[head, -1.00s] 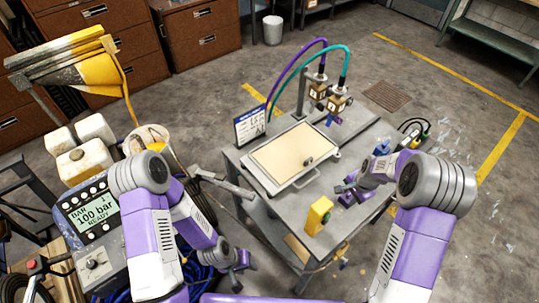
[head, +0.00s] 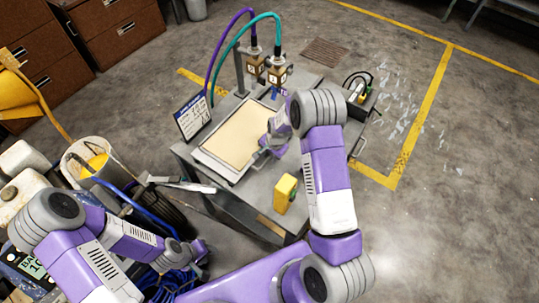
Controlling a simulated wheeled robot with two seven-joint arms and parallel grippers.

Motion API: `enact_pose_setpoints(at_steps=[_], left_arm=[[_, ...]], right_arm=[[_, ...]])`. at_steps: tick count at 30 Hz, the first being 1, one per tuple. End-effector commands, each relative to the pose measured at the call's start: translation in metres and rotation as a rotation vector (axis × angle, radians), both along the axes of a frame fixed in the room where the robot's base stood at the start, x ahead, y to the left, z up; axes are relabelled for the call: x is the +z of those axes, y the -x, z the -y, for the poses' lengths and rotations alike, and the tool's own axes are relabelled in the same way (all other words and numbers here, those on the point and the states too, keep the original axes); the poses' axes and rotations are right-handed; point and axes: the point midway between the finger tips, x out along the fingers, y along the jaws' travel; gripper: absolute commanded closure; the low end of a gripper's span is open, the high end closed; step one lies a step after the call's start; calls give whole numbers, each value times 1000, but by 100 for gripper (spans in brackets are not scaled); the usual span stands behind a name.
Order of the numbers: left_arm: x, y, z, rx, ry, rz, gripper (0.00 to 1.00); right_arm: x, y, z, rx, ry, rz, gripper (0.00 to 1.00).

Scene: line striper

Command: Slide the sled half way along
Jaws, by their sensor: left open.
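The sled (head: 222,168), a flat tray bearing a cream panel (head: 240,135), lies on the grey workbench below and in front of two striping heads (head: 277,75) with purple and teal hoses. My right gripper (head: 262,154) is at the sled's near right edge, where its handle is; the gripper hides the handle. I cannot tell whether its fingers are closed around it. My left gripper (head: 200,250) is open and empty, low at the left front, off the bench and well apart from the sled.
A yellow block (head: 286,194) stands on the bench's near right part, close to my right arm. A sign (head: 193,117) stands at the bench's left edge. A bucket (head: 90,160) and white containers (head: 22,158) are at the left. Floor at the right is open.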

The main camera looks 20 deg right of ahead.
Motion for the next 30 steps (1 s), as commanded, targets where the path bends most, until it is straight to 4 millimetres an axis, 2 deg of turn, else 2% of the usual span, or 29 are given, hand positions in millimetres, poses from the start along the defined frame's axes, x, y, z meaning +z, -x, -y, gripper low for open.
enact_pose_setpoints(at_steps=[7,12,15,26,30], left_arm=[[0,0,0,0,0,0,57],[0,0,0,0,0,0,57],[0,0,0,0,0,0,57],[0,0,0,0,0,0,57],[-5,0,0,0,0,0,57]], right_arm=[[-1,0,0,0,-1,1,62],[0,0,0,0,0,0,88],[0,0,0,0,0,0,100],[0,-1,1,0,0,0,100],[-1,-5,8,-1,0,1,100]])
